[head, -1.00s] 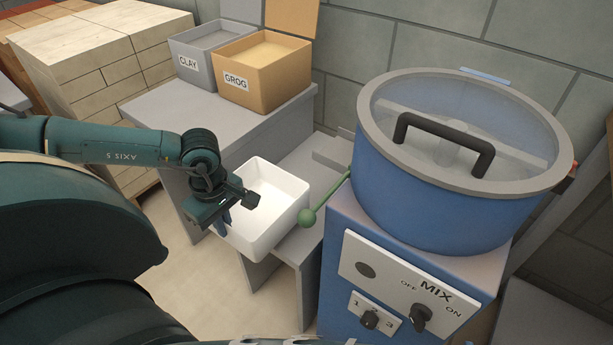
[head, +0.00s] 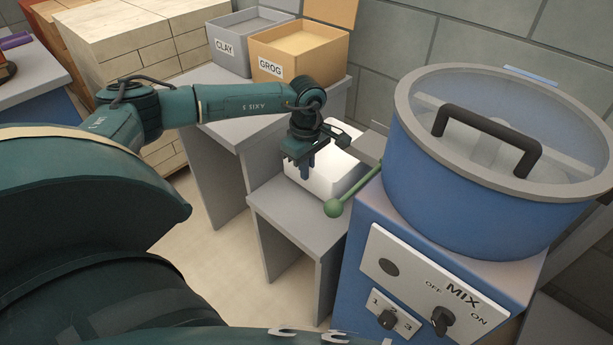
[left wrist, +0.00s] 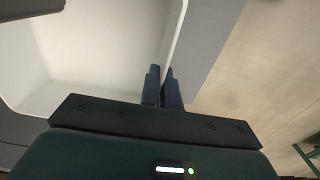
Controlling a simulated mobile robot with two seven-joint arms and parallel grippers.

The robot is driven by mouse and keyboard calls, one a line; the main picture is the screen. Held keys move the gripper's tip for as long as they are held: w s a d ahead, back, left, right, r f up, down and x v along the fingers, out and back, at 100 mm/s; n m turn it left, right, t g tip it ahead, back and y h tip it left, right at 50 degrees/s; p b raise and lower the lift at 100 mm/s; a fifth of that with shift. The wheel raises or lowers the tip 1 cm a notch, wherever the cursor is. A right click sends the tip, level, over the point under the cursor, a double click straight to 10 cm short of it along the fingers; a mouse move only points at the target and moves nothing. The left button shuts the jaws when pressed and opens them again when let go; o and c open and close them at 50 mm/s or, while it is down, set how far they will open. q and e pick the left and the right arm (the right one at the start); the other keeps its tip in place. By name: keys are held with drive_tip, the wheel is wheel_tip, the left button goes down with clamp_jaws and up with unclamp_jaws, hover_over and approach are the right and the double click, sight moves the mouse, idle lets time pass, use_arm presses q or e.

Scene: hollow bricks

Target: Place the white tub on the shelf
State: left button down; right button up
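The white tub (head: 325,178) is at the low grey shelf (head: 290,225), between the taller grey bench and the blue mixer. It looks upright; I cannot tell if its base rests fully on the shelf. My left gripper (head: 307,172) is at the tub's near left side, pointing down. In the left wrist view, the fingers (left wrist: 163,88) are close together on either side of the rim of the white tub (left wrist: 100,50), whose inside looks empty where visible. The arm and gripper hide part of the tub in the head view. My right gripper is not in view.
The blue mixer (head: 480,215) stands close on the right, and its green-knobbed lever (head: 334,208) juts out beside the tub. The CLAY box (head: 232,60) and GROG box (head: 285,68) stand on the taller bench (head: 225,110). Pale blocks (head: 120,50) are stacked behind.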

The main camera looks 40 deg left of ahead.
use_arm(q)
drive_tip(key=shift+f, duration=1.2)
drive_tip(key=shift+f+b, duration=0.15)
drive_tip(key=shift+b, duration=0.15)
drive_tip(key=c, duration=1.6)
unclamp_jaws()
drive_tip(key=shift+c, duration=0.2)
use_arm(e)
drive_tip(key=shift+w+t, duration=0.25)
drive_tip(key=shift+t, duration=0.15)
